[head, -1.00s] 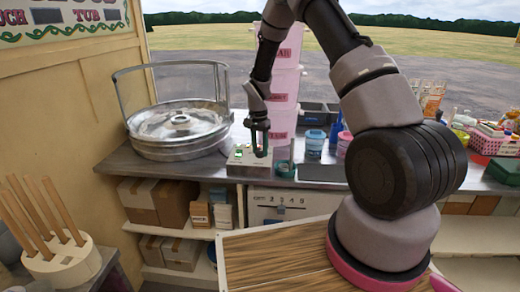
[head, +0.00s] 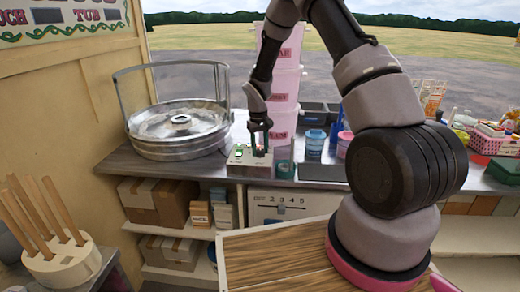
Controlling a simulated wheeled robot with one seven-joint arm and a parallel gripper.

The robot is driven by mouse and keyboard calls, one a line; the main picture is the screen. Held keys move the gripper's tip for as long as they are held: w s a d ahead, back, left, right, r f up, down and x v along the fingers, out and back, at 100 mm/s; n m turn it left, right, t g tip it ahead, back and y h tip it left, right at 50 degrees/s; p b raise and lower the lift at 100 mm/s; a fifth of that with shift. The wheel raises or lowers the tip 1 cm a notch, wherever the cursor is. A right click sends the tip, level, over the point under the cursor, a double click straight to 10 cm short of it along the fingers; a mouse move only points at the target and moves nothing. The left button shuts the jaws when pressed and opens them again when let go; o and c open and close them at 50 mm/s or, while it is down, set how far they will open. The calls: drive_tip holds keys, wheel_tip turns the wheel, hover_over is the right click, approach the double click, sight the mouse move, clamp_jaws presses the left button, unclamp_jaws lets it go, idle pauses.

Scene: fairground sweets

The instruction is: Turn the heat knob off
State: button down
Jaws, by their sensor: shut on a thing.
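A small pale control box (head: 240,170) with a green-lit part (head: 238,151) on top sits at the counter's front edge. My gripper (head: 259,147) points straight down over the right side of this box. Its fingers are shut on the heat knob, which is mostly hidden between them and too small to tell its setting.
A round metal candy floss machine (head: 178,130) with a clear guard stands left of the box. A green roll (head: 284,169) lies just right of it, near blue tubs (head: 314,145). Pink stacked containers (head: 284,85) stand behind. A numbered panel (head: 285,207) is below.

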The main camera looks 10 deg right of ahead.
sight(260, 151)
drive_tip(key=n, duration=0.5)
drive_tip(key=shift+n, duration=2.5)
drive_tip(key=shift+c, duration=1.9)
unclamp_jaws()
drive_tip(key=shift+r, duration=0.1)
wheel_tip(260, 151, up, 11)
drive_tip(key=shift+s+f, duration=0.2)
drive_tip(key=shift+s, duration=0.1)
drive_tip(key=shift+a, duration=0.1)
